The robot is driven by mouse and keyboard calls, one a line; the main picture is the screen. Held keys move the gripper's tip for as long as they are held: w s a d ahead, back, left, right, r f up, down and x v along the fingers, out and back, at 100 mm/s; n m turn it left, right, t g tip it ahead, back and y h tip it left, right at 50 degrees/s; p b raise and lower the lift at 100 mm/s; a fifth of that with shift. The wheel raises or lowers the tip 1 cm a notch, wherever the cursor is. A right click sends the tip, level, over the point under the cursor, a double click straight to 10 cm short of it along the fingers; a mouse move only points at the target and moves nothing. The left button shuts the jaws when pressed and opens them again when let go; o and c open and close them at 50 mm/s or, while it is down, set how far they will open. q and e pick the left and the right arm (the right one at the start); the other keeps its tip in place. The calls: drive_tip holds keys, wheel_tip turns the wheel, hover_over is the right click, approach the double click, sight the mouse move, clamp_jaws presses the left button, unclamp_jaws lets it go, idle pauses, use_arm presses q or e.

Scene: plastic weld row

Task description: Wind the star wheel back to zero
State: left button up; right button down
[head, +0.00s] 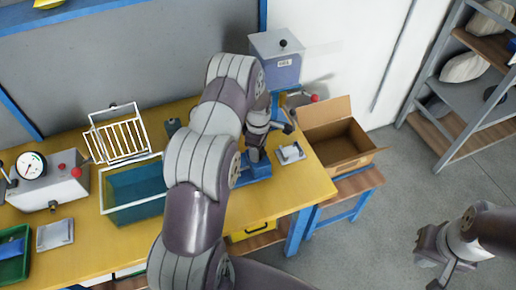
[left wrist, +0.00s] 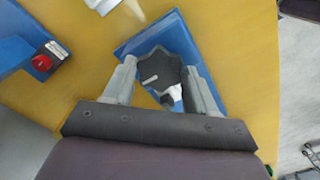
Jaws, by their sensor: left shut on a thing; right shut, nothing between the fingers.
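The dark grey star wheel (left wrist: 160,72) sits on a blue base plate (left wrist: 140,47) on the yellow bench, and a light mark shows on its face. In the head view the blue base (head: 258,168) shows partly, but my left arm and gripper hide the wheel. My left gripper (head: 257,153) reaches down over it. In the left wrist view its two grey fingers (left wrist: 162,70) stand on either side of the wheel, shut on it. A small white part shows below the wheel. My right gripper (head: 430,258) is shut and empty over the floor at lower right.
A light block (head: 290,153) lies right of the base. An open cardboard box (head: 345,142) stands beyond the bench's right end. A teal bin (head: 130,205), white rack (head: 120,140) and gauge box (head: 50,185) stand at left. A grey box (head: 278,62) stands behind.

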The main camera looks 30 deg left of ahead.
idle(0.4)
use_arm(q)
drive_tip(key=o, duration=1.1)
drive_tip(key=shift+c, duration=0.2)
drive_tip(key=shift+r, duration=0.15)
wheel_tip(320, 180, up, 12)
drive_tip(key=b, duration=0.2)
drive_tip(key=shift+r+b, duration=0.25)
drive_tip(key=shift+b, duration=0.05)
